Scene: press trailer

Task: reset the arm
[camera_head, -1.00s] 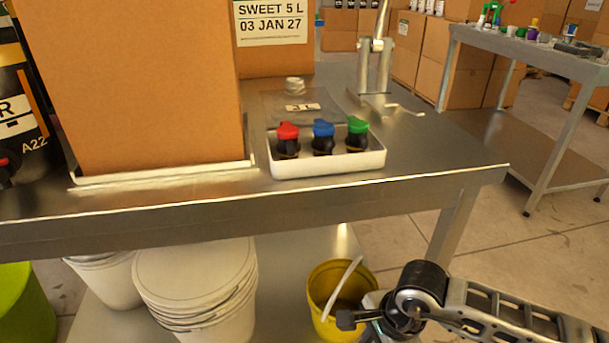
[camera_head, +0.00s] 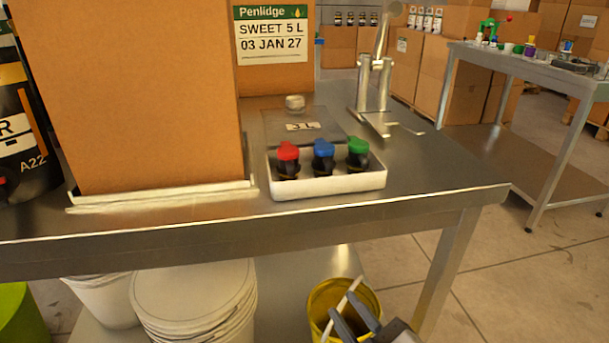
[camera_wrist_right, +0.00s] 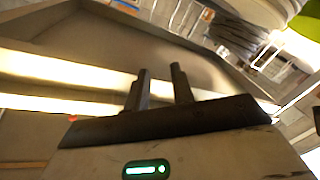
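My right gripper (camera_head: 354,316) is at the bottom of the head view, in front of the yellow bucket (camera_head: 318,300) and below the table edge. Its two dark fingers stand apart with nothing between them. The right wrist view also shows the two fingers (camera_wrist_right: 160,86) apart and empty. Most of the right arm is out of the head view. My left gripper does not show.
The steel table (camera_head: 440,190) carries a large cardboard box (camera_head: 130,90), a white tray (camera_head: 330,185) with red-, blue- and green-capped bottles, and a metal press (camera_head: 373,85). White buckets (camera_head: 195,300) stand below. Open floor (camera_head: 500,260) lies to the right.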

